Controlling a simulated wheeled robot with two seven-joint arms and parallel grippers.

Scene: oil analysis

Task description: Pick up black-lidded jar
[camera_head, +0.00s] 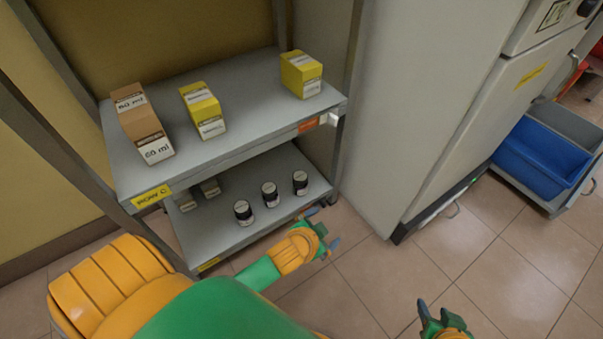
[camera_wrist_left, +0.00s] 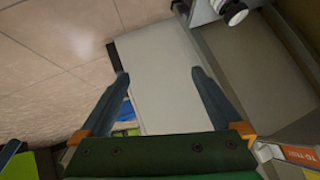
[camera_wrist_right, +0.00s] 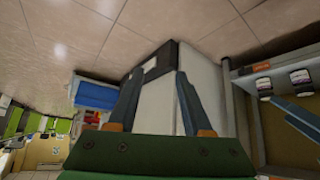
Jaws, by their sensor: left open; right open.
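Three black-lidded jars stand upright on the lower shelf (camera_head: 258,226) in the head view: a left jar (camera_head: 243,213), a middle jar (camera_head: 270,195) and a right jar (camera_head: 300,183). My left gripper (camera_head: 324,228) is open and empty, just in front of the shelf's right end and apart from the right jar. One jar (camera_wrist_left: 233,12) shows at the top of the left wrist view, outside the fingers. My right gripper (camera_head: 434,310) is open and empty over the floor at lower right. Two jars (camera_wrist_right: 264,88) (camera_wrist_right: 300,78) show at the right of its wrist view.
The upper shelf (camera_head: 240,115) overhangs the jars and holds a brown box (camera_head: 142,125) and two yellow boxes (camera_head: 203,111) (camera_head: 302,75). Paler containers (camera_head: 210,188) sit far back below.

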